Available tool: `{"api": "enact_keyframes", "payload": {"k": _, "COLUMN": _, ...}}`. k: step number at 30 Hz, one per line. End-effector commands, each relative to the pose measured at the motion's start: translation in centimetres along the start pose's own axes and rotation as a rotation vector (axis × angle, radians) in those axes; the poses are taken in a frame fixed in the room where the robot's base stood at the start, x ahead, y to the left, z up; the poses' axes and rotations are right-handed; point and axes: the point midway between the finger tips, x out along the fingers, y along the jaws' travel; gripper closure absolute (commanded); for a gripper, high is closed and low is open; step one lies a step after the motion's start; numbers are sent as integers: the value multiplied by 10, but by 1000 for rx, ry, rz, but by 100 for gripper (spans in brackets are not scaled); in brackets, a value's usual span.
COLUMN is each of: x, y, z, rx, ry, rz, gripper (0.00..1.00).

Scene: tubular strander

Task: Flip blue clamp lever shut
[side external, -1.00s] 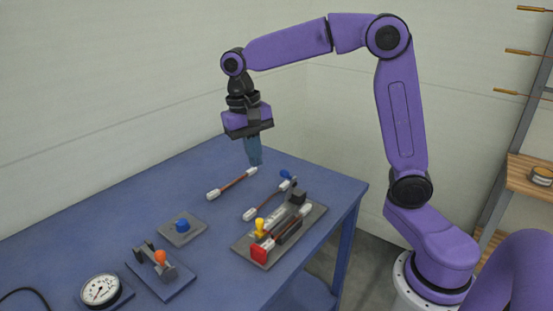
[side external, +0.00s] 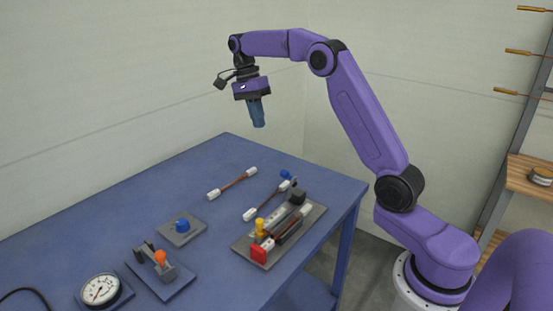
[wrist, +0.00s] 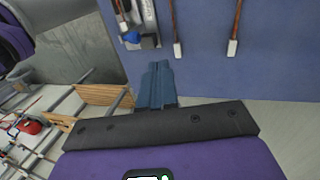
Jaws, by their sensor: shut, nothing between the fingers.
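The blue clamp lever (side external: 286,175) is at the far end of the grey fixture plate (side external: 313,218), beside a dark clamp block. It also shows in the wrist view (wrist: 131,37), ahead and left of my fingertips. Whether the lever is up or folded down is too small to tell. My gripper (side external: 259,125) is shut and empty, pointing down high above the far part of the table. In the wrist view its fingertips (wrist: 157,64) are together and touch nothing.
Two white-ended cables (side external: 232,184) lie on the blue table (side external: 100,240), left of the fixture. A blue button on a plate (side external: 182,226), an orange-knobbed fixture (side external: 160,258) and a dial gauge (side external: 101,290) are at the near left. A shelf rack stands right.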

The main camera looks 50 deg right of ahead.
Motion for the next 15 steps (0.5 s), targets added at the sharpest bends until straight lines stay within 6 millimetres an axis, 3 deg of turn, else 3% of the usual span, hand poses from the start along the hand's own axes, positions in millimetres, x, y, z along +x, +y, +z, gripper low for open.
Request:
{"api": "enact_keyframes", "payload": {"k": 10, "x": 2, "y": 0, "z": 1, "rx": -3, "ry": 0, "rz": 1, "gripper": 100}}
{"api": "enact_keyframes", "payload": {"k": 15, "x": 15, "y": 0, "z": 0, "rx": -3, "ry": 0, "rz": 3, "gripper": 100}}
